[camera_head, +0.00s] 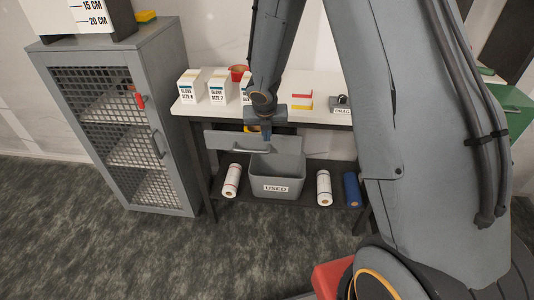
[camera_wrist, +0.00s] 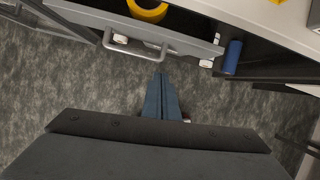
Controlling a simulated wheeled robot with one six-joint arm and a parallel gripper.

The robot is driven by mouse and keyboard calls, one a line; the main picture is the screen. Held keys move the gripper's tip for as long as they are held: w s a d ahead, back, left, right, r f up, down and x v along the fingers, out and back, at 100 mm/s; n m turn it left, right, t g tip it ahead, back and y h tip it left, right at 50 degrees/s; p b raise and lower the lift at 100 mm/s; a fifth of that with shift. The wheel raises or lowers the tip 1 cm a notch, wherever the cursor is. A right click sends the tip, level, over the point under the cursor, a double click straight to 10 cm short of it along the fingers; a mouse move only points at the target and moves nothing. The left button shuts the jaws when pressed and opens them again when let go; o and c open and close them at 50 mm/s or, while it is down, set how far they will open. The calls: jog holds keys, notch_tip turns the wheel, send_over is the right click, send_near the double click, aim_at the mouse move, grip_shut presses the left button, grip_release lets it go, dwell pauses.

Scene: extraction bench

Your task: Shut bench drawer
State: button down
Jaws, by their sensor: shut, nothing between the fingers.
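The grey bench drawer (camera_head: 285,143) stands pulled out from under the white bench top, with its bar handle (camera_head: 225,151) on the front. In the wrist view the drawer front (camera_wrist: 185,42) crosses the top, with the handle (camera_wrist: 135,51) facing me and a yellow ring-shaped roll (camera_wrist: 147,11) inside the open drawer.
The bench top (camera_head: 325,117) holds glove boxes (camera_head: 217,90), a red bowl (camera_head: 239,73) and other items. On the lower shelf are a grey bin (camera_head: 277,178) marked USED, white rolls (camera_head: 232,181) and a blue roll (camera_head: 352,190). A mesh-door cabinet (camera_head: 165,60) stands left. Floor in front is clear.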

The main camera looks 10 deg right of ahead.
jog(key=s, duration=0.5)
jog(key=shift+n+y, duration=0.4)
jog(key=shift+w+d+f+b, duration=0.25)
jog(key=shift+w+f+b, duration=0.3)
jog(key=shift+w+f, duration=0.9)
jog(key=shift+w+d+f+b, duration=0.3)
jog(key=shift+w+f+b, duration=0.45)
jog(key=shift+f, duration=1.05)
jog(key=shift+w+d+f+b, duration=0.25)
jog(key=shift+w+f+b, duration=0.1)
jog(key=shift+w+f, duration=1.2)
jog(key=shift+s+f, duration=0.1)
